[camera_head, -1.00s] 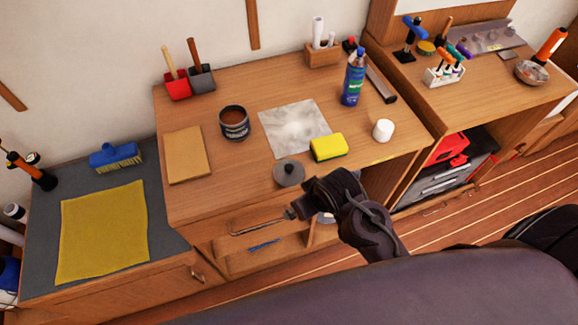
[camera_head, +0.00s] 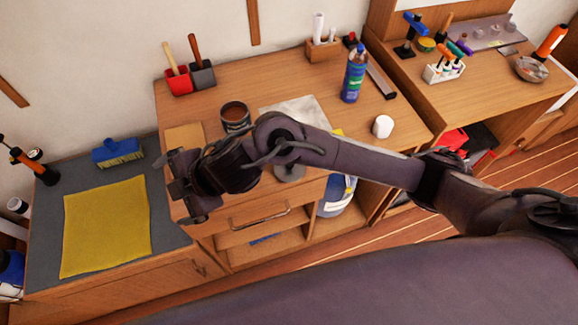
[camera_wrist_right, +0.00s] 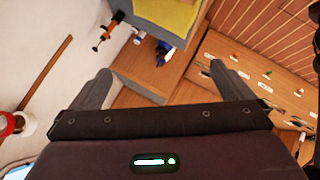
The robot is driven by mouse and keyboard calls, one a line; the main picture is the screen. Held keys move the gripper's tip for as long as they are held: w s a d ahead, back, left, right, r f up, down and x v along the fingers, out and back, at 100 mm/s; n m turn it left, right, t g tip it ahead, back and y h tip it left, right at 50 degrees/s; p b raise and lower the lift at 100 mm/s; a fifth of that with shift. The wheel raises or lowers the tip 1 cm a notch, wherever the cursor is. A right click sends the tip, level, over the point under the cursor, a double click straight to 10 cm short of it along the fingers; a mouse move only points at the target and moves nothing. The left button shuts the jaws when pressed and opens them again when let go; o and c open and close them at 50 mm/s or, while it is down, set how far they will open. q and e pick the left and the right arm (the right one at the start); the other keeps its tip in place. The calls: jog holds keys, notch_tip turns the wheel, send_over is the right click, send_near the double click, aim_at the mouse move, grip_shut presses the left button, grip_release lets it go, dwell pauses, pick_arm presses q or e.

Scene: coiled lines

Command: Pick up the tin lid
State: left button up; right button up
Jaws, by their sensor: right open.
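The tin lid, a grey disc with a knob, lies near the front edge of the wooden worktop; its lower part (camera_head: 289,174) shows below my right arm, which covers the rest. An open dark tin with brown contents (camera_head: 235,114) stands behind my arm, to the left of the lid. My right gripper (camera_head: 178,188) is over the worktop's left front corner, well left of the lid, pointing left. In the right wrist view its two fingers (camera_wrist_right: 162,72) are wide apart with nothing between them. The lid does not show there. My left gripper is out of view.
A blue spray can (camera_head: 354,76) and a white cup-like piece (camera_head: 383,126) stand on the right of the worktop (camera_head: 270,84). A yellow cloth (camera_head: 105,230) and blue brush (camera_head: 117,152) lie on the lower left cabinet.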

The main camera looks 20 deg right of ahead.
jog(key=w+d+f+n+g+h, duration=0.1)
jog(key=d+f, duration=0.1)
jog(key=d, duration=0.2)
jog(key=w+d+f+n+h, duration=0.1)
jog(key=d+f+h, duration=0.1)
jog(key=d, duration=0.2)
jog(key=w+d+f+g+h, duration=0.1)
jog(key=d+f+h, duration=0.1)
jog(key=d, duration=0.2)
jog(key=shift+w+f+n+g, duration=0.1)
jog(key=shift+w+n+g, duration=0.2)
jog(key=shift+n, duration=0.1)
jog(key=w+d+h, duration=0.1)
jog(key=d, duration=0.3)
jog(key=w+d+r+m+g+h, duration=0.1)
jog(key=d, duration=0.3)
jog(key=w+d+h, duration=0.1)
jog(key=d, duration=0.3)
jog(key=shift+d+r+h, duration=0.15)
jog(key=shift+d+h, duration=0.15)
jog(key=shift+d, duration=0.05)
jog(key=shift+d+f, duration=0.2)
jog(key=shift+d, duration=0.05)
jog(key=shift+f+b, duration=0.45)
jog(key=shift+f, duration=3.15)
jog(key=shift+c, duration=0.3)
jog(key=c, duration=1)
